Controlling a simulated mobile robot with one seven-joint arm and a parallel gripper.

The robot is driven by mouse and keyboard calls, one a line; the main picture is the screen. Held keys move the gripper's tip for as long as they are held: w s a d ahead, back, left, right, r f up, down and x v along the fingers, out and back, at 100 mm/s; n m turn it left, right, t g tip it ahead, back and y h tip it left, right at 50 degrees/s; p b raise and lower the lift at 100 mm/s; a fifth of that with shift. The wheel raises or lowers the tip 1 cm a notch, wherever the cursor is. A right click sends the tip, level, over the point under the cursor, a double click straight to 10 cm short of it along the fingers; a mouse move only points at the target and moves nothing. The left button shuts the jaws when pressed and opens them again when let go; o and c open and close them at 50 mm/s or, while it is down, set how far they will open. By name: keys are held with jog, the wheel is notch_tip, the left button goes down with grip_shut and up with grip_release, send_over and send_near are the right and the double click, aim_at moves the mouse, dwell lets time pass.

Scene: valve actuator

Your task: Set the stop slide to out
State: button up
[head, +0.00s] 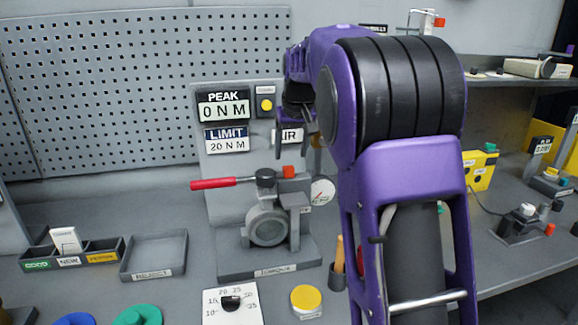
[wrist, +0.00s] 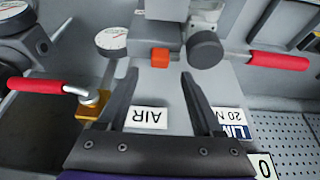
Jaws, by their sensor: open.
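The valve rig has a grey valve body (head: 268,222) on a base labelled TORQUE. A red-handled lever (head: 214,183) points left from its dark top hub (head: 265,178). An orange block (head: 288,172) sits right of the hub, on top of a grey bracket; it may be the stop slide, but no label confirms this. In the wrist view the orange block (wrist: 160,57) lies just beyond and between my fingertips, apart from them. My gripper (head: 293,140) is open and empty, above and behind the block, before the upright panel. Whether the slide is in or out cannot be told.
The panel carries a PEAK display (head: 223,104), a LIMIT display (head: 227,139) and an AIR label (wrist: 146,117). A dial gauge (wrist: 112,40) and another red handle (wrist: 37,85) are close by. An empty REJECT tray (head: 155,255) stands left of the rig.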

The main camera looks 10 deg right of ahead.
aim_at(289, 167)
jog(key=x, duration=0.6)
jog(key=shift+w, duration=0.1)
jog(key=shift+c, duration=0.3)
grip_shut()
dwell(1.0)
